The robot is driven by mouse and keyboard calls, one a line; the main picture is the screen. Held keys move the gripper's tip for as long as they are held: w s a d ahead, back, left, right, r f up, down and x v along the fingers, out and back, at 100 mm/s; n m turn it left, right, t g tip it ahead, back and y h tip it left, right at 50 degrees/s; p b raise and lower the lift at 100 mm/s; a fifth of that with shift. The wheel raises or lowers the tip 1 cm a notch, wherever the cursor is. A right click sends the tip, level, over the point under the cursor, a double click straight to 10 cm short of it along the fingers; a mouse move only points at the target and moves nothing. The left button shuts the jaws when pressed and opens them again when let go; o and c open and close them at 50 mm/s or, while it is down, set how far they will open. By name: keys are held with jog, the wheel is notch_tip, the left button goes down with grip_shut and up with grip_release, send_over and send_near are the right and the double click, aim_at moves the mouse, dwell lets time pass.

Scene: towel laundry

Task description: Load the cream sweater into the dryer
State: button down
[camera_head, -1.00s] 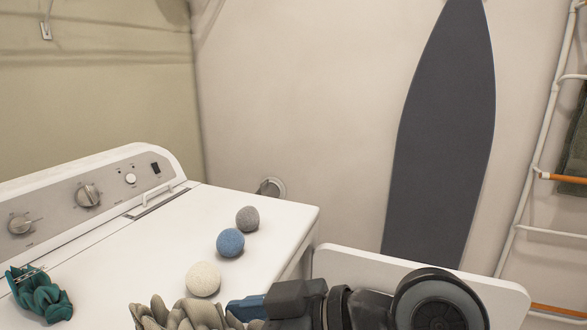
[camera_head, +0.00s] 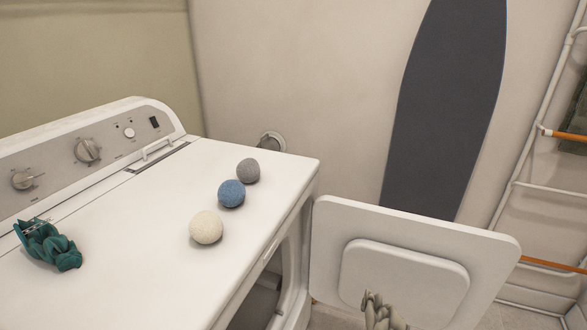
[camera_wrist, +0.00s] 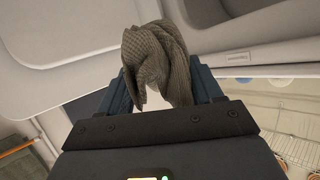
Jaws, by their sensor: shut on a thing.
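The cream sweater (camera_wrist: 158,60) is a ribbed beige-grey knit bunched between the blue fingers of my gripper (camera_wrist: 163,90) in the wrist view. Part of it also shows at the bottom edge of the head view (camera_head: 380,314), in front of the open door; the gripper itself is out of that view. The white dryer (camera_head: 140,215) stands at left. Its door (camera_head: 330,255) is swung open to the right. The dark front opening (camera_head: 262,302) is partly visible between the dryer's front and the door. The sweater is outside the opening.
A dark ironing board (camera_head: 445,110) leans on the wall behind the door. A white rack (camera_head: 535,190) stands at right.

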jog(key=w+d+f+m+h, duration=0.1)
jog(key=d+f+m+h, duration=0.2)
jog(key=d+f, duration=0.4)
jog(key=shift+d+f+m+t+h, duration=0.3)
jog(key=shift+d+h, duration=0.3)
jog(key=shift+w, duration=0.1)
